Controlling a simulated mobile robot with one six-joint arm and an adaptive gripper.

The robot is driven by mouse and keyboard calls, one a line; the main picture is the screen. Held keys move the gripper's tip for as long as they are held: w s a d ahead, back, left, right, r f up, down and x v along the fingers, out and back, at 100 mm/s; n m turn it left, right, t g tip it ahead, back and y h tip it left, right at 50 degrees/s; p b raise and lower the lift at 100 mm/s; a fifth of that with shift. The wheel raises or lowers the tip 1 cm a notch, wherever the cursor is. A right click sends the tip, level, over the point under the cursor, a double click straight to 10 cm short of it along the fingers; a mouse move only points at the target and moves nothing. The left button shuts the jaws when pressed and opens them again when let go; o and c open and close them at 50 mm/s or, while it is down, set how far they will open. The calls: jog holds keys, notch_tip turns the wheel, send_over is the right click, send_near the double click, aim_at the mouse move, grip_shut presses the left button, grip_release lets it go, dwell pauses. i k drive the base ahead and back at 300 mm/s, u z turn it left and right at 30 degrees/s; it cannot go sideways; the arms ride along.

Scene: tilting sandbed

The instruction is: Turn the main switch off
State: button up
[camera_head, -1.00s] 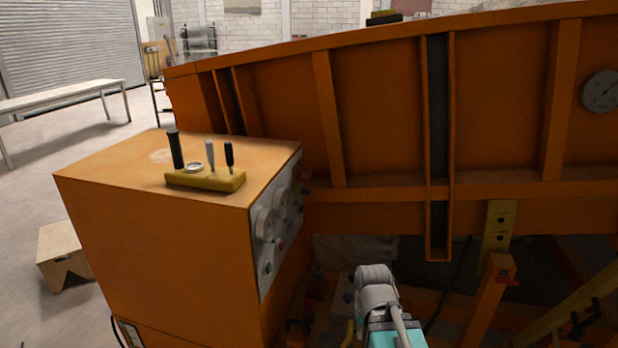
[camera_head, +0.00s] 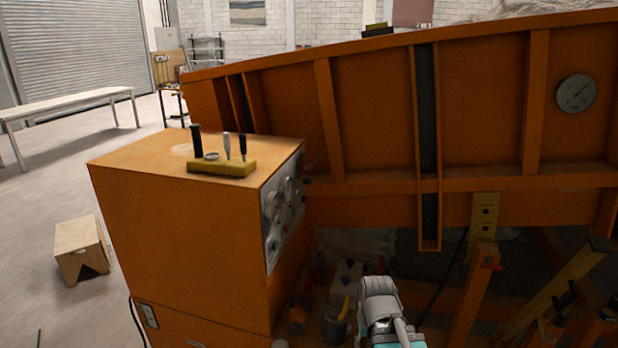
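An orange control cabinet (camera_head: 190,240) stands left of centre. Its control panel (camera_head: 284,212) faces right and shows at a steep slant, with round dials and small knobs. I cannot tell which of these is the main switch. A part of my arm (camera_head: 380,305) shows at the bottom, right of the cabinet and apart from the panel. My gripper's fingers are not visible.
The large orange sandbed (camera_head: 380,110) fills the right, with a round gauge (camera_head: 576,93). A yellow block (camera_head: 222,167) with upright tools is on the cabinet top. A wooden stool (camera_head: 80,247) and white bench (camera_head: 70,104) stand left on clear floor. Clutter lies under the sandbed.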

aim_at(306, 169)
jog(key=k, duration=0.8)
jog(key=z, duration=0.35)
jog(key=i, duration=2)
jog(key=u, duration=0.5)
